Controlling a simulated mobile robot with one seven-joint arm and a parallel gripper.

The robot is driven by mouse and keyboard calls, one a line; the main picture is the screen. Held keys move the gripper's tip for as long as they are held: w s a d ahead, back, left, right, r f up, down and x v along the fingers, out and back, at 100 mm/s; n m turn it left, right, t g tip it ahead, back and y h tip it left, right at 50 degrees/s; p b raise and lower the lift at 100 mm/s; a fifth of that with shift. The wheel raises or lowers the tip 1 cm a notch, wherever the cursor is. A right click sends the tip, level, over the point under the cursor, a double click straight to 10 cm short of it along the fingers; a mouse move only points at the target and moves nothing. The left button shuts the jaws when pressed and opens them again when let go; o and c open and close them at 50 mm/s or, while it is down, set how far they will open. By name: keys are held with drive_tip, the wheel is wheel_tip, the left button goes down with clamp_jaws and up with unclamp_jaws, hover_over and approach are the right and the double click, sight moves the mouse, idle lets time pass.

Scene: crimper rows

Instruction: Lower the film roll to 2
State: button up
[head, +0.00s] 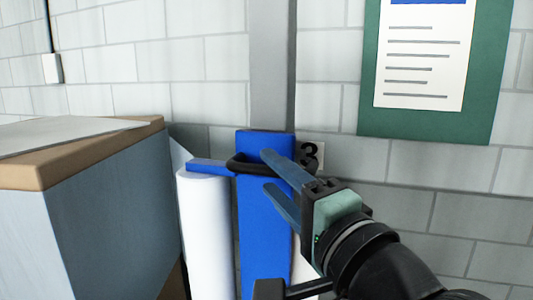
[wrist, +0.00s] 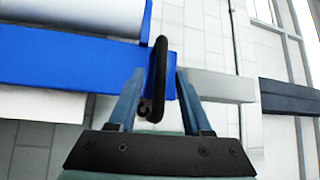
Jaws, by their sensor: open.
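A white film roll (head: 205,235) hangs upright at the left of a blue post (head: 263,225), under a short blue arm (head: 208,167). A black loop handle (head: 243,166) sticks out near the top of the post. My gripper (head: 270,172) is open at the handle. In the wrist view its fingers (wrist: 158,85) stand on either side of the black handle (wrist: 157,62), with gaps at both sides. The white roll (wrist: 70,16) shows at the upper left there.
A grey-blue cabinet with a wooden-edged top (head: 100,165) stands at the left, close to the roll. A green board with a paper sheet (head: 425,55) hangs on the white block wall at the upper right. A grey column (head: 271,65) rises behind the blue post.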

drive_tip(key=shift+p+x, duration=0.35)
drive_tip(key=shift+x, duration=1.05)
clamp_jaws()
idle(0.4)
